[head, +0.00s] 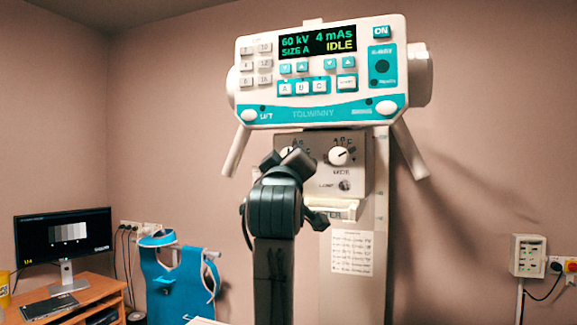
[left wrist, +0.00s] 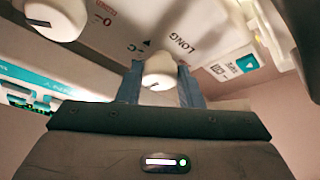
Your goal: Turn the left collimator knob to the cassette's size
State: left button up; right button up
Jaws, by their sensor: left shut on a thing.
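The collimator box (head: 378,160) hangs below the console, with two white knobs on its face. The left collimator knob (left wrist: 158,66) sits between the fingers of my left gripper (left wrist: 159,84), beside the printed word LONG. My left gripper (head: 284,158) is shut on this knob and mostly hides it in the head view. The right knob (head: 339,156) is free, and a white knob shows at the upper left of the left wrist view (left wrist: 57,15). The console display (head: 318,43) reads 60 kV, 4 mAs, SIZE A, IDLE. No cassette can be made out. My right gripper is not in view.
A small lamp switch (head: 345,185) is below the right knob, and a pale ledge (head: 335,208) juts out underneath. A printed sheet (head: 352,252) is on the column. A desk with a monitor (head: 64,236) and a blue apron (head: 180,285) are at the left.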

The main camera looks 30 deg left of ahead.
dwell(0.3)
pick_arm(q)
jog(key=o, duration=1)
jog(key=shift+s+d+f+b, duration=0.2)
jog(key=shift+s+f+b, duration=0.05)
jog(key=shift+s+b, duration=0.15)
jog(key=b+v, duration=0.4)
jog(key=v, duration=0.5)
jog(key=shift+s+d, duration=0.25)
jog(key=shift+s, duration=0.1)
jog(key=shift+f, duration=0.15)
